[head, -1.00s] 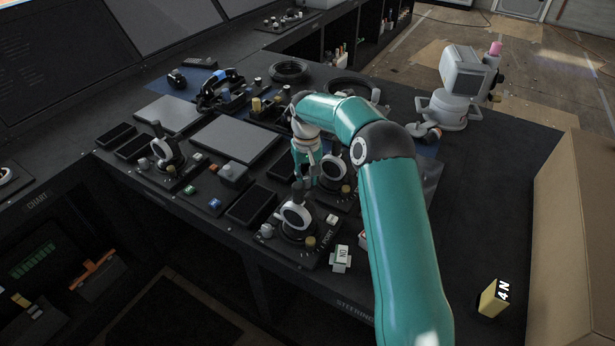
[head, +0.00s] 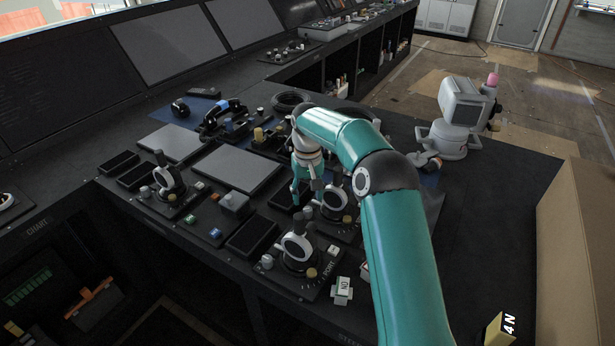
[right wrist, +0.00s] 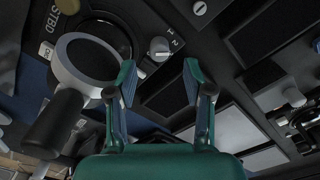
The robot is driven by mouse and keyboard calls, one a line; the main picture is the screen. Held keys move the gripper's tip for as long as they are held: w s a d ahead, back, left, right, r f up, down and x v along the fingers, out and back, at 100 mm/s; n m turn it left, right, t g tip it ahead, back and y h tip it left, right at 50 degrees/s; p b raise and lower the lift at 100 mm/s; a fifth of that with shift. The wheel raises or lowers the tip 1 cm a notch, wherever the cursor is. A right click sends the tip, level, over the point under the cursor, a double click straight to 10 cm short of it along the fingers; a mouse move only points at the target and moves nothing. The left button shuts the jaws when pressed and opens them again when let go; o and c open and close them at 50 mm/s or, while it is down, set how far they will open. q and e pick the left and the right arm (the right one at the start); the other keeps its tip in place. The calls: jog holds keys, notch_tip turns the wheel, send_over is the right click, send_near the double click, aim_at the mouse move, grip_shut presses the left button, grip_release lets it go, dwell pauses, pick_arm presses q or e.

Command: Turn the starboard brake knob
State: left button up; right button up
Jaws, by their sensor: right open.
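The starboard unit (head: 335,198) has a white ring-shaped lever head and sits just behind the PORT unit (head: 298,248). In the right wrist view its STBD label (right wrist: 66,8) and the dark-handled ring lever (right wrist: 62,72) are at the left. A small pale knob (right wrist: 159,49) with marks 1 and 2 beside it lies beyond the gap between my fingertips. My right gripper (head: 306,196) is open above the left side of the starboard unit; its spread fingers (right wrist: 160,76) hold nothing. My left gripper is out of view.
The grey panel screen (head: 236,168) and a phone handset (head: 218,115) lie left of my right arm. A white NO block (head: 342,291) stands right of the PORT unit. A grey monitor-like device (head: 461,104) and a cardboard box (head: 577,235) are at the right.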

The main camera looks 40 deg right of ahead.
aim_at(307, 209)
notch_tip(307, 209, up, 7)
dwell(0.3)
dwell(0.4)
